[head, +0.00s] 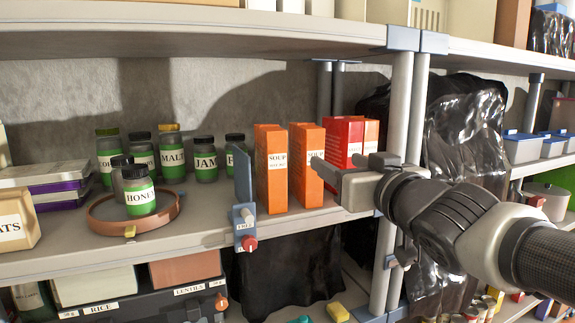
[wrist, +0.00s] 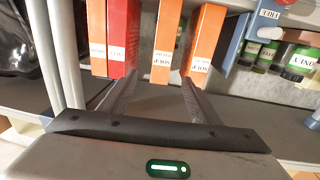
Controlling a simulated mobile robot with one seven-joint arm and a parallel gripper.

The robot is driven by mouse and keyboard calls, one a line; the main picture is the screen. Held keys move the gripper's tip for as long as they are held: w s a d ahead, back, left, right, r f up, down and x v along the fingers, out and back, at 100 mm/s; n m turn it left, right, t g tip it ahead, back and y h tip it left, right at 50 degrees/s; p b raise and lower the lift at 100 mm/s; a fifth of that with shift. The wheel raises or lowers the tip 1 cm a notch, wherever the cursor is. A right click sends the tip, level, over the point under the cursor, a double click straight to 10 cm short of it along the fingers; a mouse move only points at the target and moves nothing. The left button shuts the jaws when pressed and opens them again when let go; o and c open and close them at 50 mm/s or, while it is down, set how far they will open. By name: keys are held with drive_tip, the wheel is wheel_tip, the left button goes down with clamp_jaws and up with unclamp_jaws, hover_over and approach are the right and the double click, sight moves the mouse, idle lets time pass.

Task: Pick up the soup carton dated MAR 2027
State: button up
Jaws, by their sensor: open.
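Two orange soup cartons stand upright side by side on the middle shelf: a left one (head: 272,170) and a right one (head: 309,180). Both labels read SOUP; their dates are too small to read. In the wrist view the picture is turned over, with the right carton (wrist: 166,40) left of the other (wrist: 205,40). A further orange carton (head: 371,133) stands at the right, partly hidden by a red carton (head: 343,140). My gripper (head: 334,160) is open and empty in front of the shelf. In the wrist view its fingertips (wrist: 158,78) point toward the right soup carton, not around it.
A blue divider (head: 243,178) stands left of the cartons. Several green-labelled jars and a round copper-coloured tray (head: 103,222) are further left. A grey shelf post (head: 400,120) rises at the right, close to my arm. The upper shelf (head: 200,38) overhangs the cartons.

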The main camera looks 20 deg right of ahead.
sight(317, 151)
drive_tip(key=w, duration=1.1)
drive_tip(key=shift+w+d, duration=0.15)
drive_tip(key=shift+d, duration=0.15)
drive_tip(key=w+p, duration=0.1)
drive_tip(key=w, duration=0.5)
drive_tip(key=shift+d, duration=0.1)
drive_tip(key=shift+r, duration=0.1)
drive_tip(key=shift+c, duration=0.3)
clamp_jaws()
